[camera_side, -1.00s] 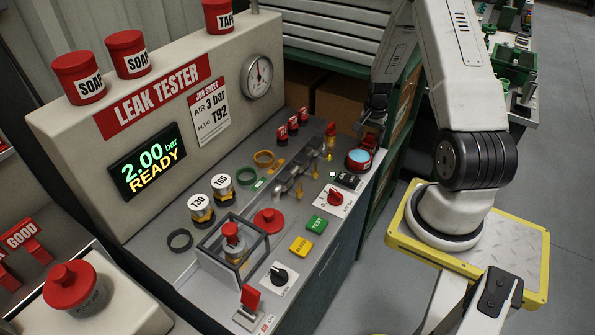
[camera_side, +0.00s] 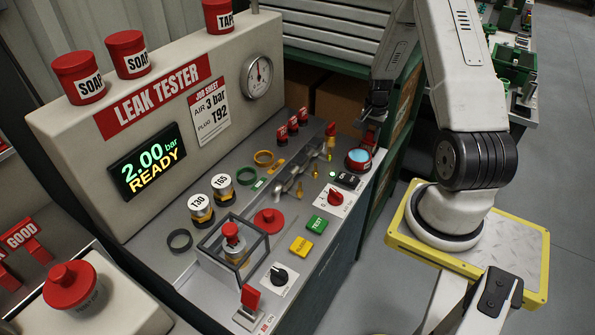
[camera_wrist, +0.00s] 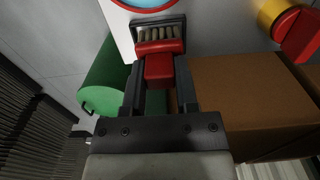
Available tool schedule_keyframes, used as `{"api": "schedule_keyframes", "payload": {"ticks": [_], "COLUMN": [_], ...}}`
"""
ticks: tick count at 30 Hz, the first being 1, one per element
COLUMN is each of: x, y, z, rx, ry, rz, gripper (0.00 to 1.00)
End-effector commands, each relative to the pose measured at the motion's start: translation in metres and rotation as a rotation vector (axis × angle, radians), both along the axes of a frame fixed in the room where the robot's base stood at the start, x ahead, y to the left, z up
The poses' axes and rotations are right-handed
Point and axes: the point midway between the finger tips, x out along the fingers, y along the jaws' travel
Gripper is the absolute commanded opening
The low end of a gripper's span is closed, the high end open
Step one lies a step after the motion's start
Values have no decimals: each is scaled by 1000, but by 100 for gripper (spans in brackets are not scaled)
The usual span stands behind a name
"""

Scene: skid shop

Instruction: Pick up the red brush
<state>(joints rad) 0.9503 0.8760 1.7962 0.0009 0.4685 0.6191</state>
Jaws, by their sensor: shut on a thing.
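The red brush (camera_wrist: 158,68) is between the two fingers of my gripper (camera_wrist: 158,85) in the wrist view. Its dark head with pale bristles (camera_wrist: 159,33) points away from my palm, beyond the fingertips. In the side view my gripper (camera_side: 373,115) is at the far right end of the bench. The brush shows there as a small red shape (camera_side: 369,137) under the fingers, just above and behind a red-rimmed dish with a light blue inside (camera_side: 358,159). My gripper is shut on the brush. The side view is too small to show the bristles clearly.
The dish rim also shows at the wrist view's top (camera_wrist: 145,4). A green cylinder (camera_wrist: 105,95) and a cardboard box (camera_wrist: 250,100) lie below. A red-topped brass fitting (camera_side: 330,130) stands left of my gripper. Green shelving (camera_side: 400,110) is close behind it.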

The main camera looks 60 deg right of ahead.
Motion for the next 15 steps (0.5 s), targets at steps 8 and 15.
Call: {"api": "schedule_keyframes", "payload": {"ticks": [8, 15], "x": [-3, -20], "y": [3, 19], "z": [29, 55], "rx": [-1, -1], "ry": [0, 0], "rz": [-1, -1], "gripper": [0, 0]}}
